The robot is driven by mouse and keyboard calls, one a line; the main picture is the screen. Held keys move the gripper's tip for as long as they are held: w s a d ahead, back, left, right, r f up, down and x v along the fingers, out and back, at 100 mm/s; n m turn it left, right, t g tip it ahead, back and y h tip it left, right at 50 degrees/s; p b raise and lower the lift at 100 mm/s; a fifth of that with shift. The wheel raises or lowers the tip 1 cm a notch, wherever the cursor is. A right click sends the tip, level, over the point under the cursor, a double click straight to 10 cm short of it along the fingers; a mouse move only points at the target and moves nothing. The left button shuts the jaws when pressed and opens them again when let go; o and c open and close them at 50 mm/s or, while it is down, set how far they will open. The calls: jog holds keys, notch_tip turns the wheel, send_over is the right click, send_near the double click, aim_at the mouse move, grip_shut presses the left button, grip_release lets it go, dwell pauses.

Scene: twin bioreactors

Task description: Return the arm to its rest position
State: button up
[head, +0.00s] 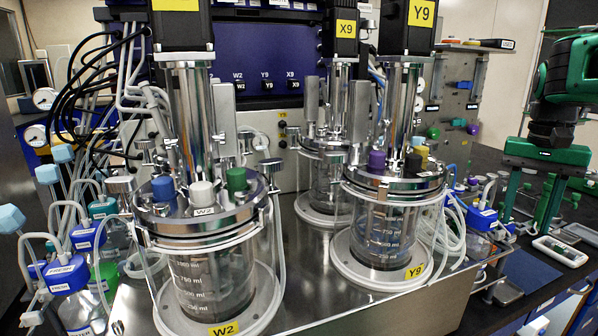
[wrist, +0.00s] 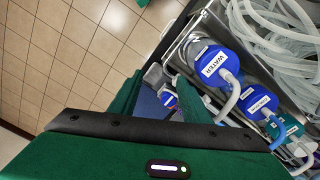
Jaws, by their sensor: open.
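My arm (head: 566,80) is green and black and hangs at the right edge of the head view. My gripper (head: 526,212) points down over the right side of the bench, with its two green fingers apart and nothing seen between them. In the wrist view, the green gripper body fills the bottom, and the fingers show above it beside blue-capped bottles. The blue cap labelled WATER (wrist: 217,67) is close to the right-hand finger; I cannot tell whether they touch. The arm's upper links are out of view.
Vessel W2 (head: 207,279) stands at front left, vessel Y9 (head: 384,238) at centre right and vessel X9 (head: 322,187) behind. A small white tray (head: 560,251) lies near my gripper. Bottles and tubing crowd both bench sides. Tiled floor (wrist: 60,50) is open beyond the bench edge.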

jog(key=s+a+f+n, duration=0.1)
jog(key=s+a+f, duration=0.1)
jog(key=s+f, duration=0.5)
jog(key=s+a+f+n, duration=0.1)
jog(key=s+a+f, duration=0.2)
jog(key=s+f, duration=0.5)
jog(key=s, duration=0.6)
jog(key=shift+s+f+y, duration=0.2)
jog(key=shift+s+y, duration=0.1)
jog(key=shift+s, duration=0.05)
